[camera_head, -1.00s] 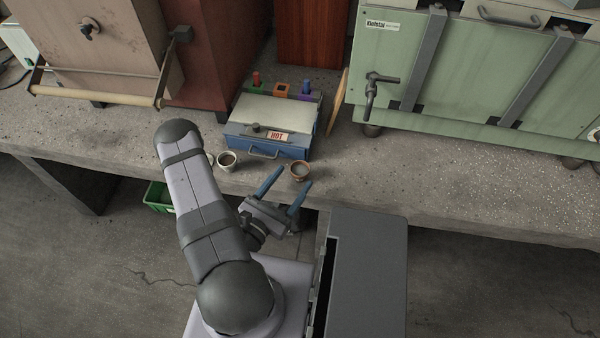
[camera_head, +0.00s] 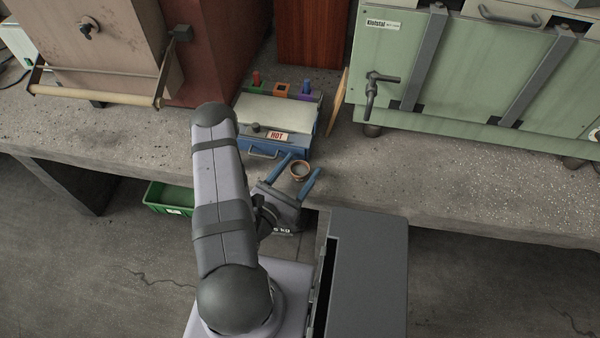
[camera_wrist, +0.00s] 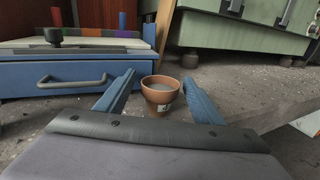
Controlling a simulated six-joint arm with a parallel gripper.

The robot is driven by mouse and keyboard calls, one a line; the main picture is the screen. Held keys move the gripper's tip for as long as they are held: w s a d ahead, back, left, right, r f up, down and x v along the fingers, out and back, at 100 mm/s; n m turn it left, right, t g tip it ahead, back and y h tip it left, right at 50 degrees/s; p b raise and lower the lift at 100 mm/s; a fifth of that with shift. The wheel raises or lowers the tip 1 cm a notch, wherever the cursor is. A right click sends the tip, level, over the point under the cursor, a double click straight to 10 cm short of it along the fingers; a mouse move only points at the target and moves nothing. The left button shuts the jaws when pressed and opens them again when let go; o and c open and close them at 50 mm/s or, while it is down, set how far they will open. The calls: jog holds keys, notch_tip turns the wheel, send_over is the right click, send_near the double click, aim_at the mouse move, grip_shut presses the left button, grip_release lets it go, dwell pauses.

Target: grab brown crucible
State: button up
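The brown crucible (camera_head: 300,171) stands upright on the concrete bench near its front edge. It is a small terracotta-coloured cup with greyish contents and a pale label low on its side, as the wrist view (camera_wrist: 159,92) shows. My gripper (camera_head: 304,164) is open, with its two blue fingers on either side of the crucible. In the wrist view my gripper (camera_wrist: 158,82) has the crucible between the fingers, with a gap to each finger. The crucible's far side is hidden.
A blue box with a "HOT" label (camera_head: 277,136) and a handle stands just behind and left. A green cabinet (camera_head: 440,75) stands at the back right. The bench (camera_head: 450,185) right of the crucible is clear.

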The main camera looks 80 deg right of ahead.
aim_at(299, 171)
jog(key=c, duration=0.9)
jog(key=shift+c, duration=0.2)
jog(key=shift+r, duration=0.15)
notch_tip(299, 171, up, 10)
jog(key=shift+p, duration=0.35)
